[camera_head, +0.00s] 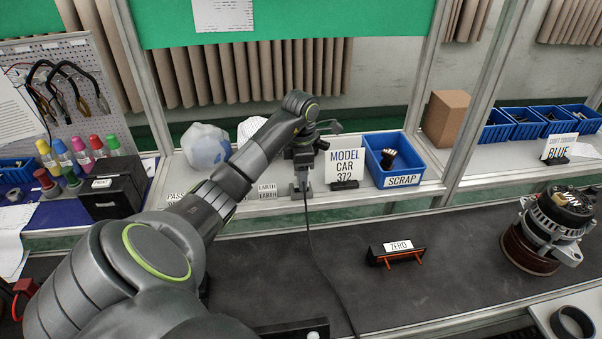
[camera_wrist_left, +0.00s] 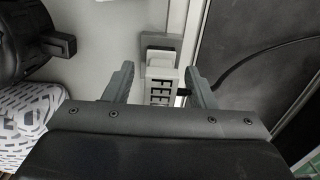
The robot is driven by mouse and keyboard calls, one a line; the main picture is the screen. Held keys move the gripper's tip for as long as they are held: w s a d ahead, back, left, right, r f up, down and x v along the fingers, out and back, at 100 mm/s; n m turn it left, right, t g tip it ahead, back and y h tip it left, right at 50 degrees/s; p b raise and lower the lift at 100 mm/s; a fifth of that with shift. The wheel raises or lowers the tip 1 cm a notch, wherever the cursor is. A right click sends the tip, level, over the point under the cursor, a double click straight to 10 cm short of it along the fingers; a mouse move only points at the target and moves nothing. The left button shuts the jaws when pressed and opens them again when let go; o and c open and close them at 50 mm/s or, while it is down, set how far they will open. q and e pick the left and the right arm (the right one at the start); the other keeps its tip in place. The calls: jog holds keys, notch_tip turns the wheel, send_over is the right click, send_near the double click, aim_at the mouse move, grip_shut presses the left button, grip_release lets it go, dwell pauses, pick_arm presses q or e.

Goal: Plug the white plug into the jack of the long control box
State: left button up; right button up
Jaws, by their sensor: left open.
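My left gripper (camera_head: 303,166) is over the front edge of the back shelf, pointing down. In the left wrist view the open gripper (camera_wrist_left: 159,70) has a finger on each side of a pale plug (camera_wrist_left: 160,88) with dark lettering that begins "FEE". The plug sits at a grey holder (camera_wrist_left: 160,42), and a black cable leaves its right side. In the head view the grey holder (camera_head: 301,190) shows below the gripper, and the cable (camera_head: 318,265) hangs down across the dark bench. I cannot tell which thing is the long control box, and no jack shows clearly.
A black unit labelled ZERO (camera_head: 397,251) lies on the bench, with an alternator (camera_head: 548,228) at the right. A MODEL CAR 372 sign (camera_head: 345,163) and a blue SCRAP bin (camera_head: 393,151) stand right of the gripper. The bench middle is mostly clear.

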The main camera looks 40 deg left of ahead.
pick_arm(q)
jog(key=shift+f, duration=0.1)
jog(key=c, duration=1)
jog(key=shift+c, duration=0.4)
notch_tip(320, 180, up, 14)
jog(key=p, duration=1.3)
jog(key=shift+f, duration=0.2)
